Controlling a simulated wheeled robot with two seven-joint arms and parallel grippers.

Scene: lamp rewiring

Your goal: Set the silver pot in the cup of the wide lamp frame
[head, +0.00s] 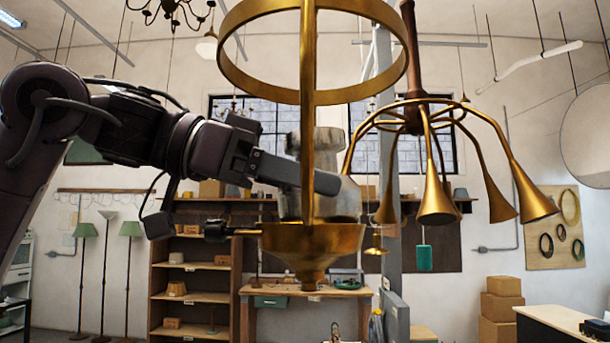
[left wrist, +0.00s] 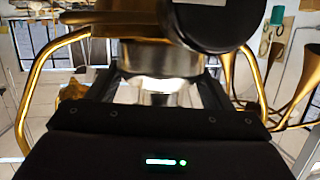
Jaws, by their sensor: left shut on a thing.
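The gold lamp frame (head: 312,245) hangs in the middle of the head view, with a ring at the top, a rod down the front and a wide cup below. The silver pot (head: 342,203) stands upright behind the rod, its lower end hidden by the cup's rim. I cannot tell whether it rests on the cup's floor. My left gripper (head: 318,180) comes in from the left and is shut on the pot's side. In the left wrist view the pot (left wrist: 160,92) sits between the two dark fingers. My right gripper is not in view.
A gold chandelier (head: 437,200) with several drooping trumpet arms hangs close on the right. A grey post (head: 385,230) stands behind the frame. Wooden shelves (head: 190,294) and a workbench (head: 300,291) are farther back. The frame's ring (head: 228,60) is above my forearm.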

